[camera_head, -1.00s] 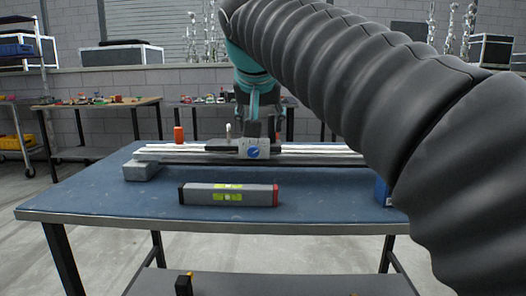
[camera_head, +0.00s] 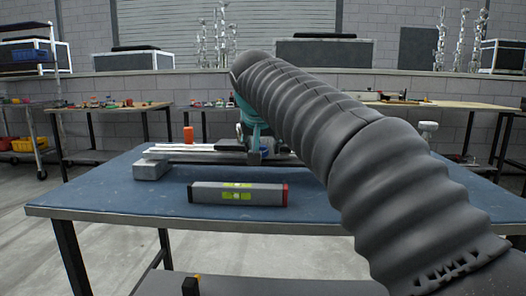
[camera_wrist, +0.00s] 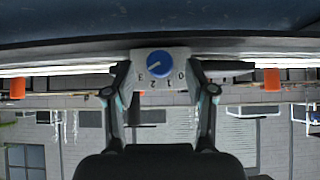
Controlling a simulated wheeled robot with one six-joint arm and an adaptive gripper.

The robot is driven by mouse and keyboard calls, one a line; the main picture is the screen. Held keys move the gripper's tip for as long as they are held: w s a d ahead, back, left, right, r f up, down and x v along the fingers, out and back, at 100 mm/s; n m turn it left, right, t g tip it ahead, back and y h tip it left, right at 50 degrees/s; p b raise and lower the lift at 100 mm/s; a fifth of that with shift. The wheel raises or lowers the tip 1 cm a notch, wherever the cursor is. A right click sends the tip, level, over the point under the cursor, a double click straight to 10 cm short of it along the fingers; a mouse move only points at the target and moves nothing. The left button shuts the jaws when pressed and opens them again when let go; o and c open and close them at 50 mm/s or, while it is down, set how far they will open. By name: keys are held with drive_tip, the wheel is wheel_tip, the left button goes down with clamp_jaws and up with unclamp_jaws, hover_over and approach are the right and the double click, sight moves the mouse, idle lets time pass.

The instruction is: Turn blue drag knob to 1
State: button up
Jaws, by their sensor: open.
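The blue drag knob (camera_wrist: 158,64) sits on a pale plate with the digits 0 to 3, which appear upside down in the wrist view. Its white mark points to the lower left, seemingly toward the 3. My gripper (camera_wrist: 160,75) is open, with one finger on each side of the knob plate and a gap around the knob. I cannot tell how far the fingertips are from the knob in depth. In the head view the knob is mostly hidden by my arm, at the rail device (camera_head: 190,154) on the blue table (camera_head: 120,190).
A grey spirit level (camera_head: 215,193) lies at the front of the table. A grey block (camera_head: 151,170) supports the rail's left end. An orange cylinder (camera_head: 188,134) stands behind the rail. The table's left part is clear.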

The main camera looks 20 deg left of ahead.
drive_tip(key=shift+w+a+f, duration=0.1)
drive_tip(key=shift+w+f, duration=0.4)
clamp_jaws()
